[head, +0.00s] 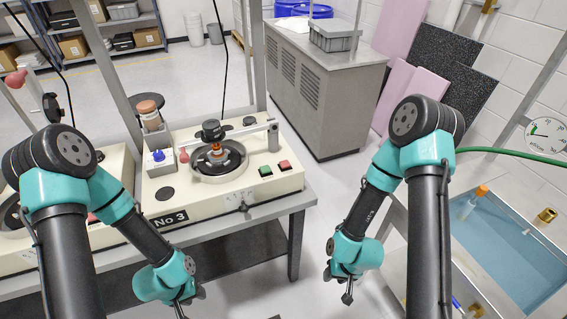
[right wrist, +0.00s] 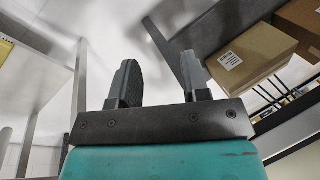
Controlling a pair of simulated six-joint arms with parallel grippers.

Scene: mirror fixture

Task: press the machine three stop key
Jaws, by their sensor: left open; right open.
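The machine labelled No 3 (head: 215,205) stands on the bench left of centre in the head view. It has a red key (head: 284,165) and a green key (head: 265,171) side by side at its front right. I cannot read any marking on them. My left gripper (head: 181,308) is low in front of the bench, partly cut off by the bottom edge. My right gripper (head: 347,292) hangs right of the bench, away from the keys. The right wrist view shows its two fingers (right wrist: 161,85) apart with nothing between them.
A round fixture (head: 217,160) with a raised arm post (head: 272,136) sits on the machine's top, behind the keys. Another cream machine is partly hidden by my left arm. A blue-lined basin (head: 505,245) is at right. Floor between bench and grey cabinet (head: 325,95) is clear.

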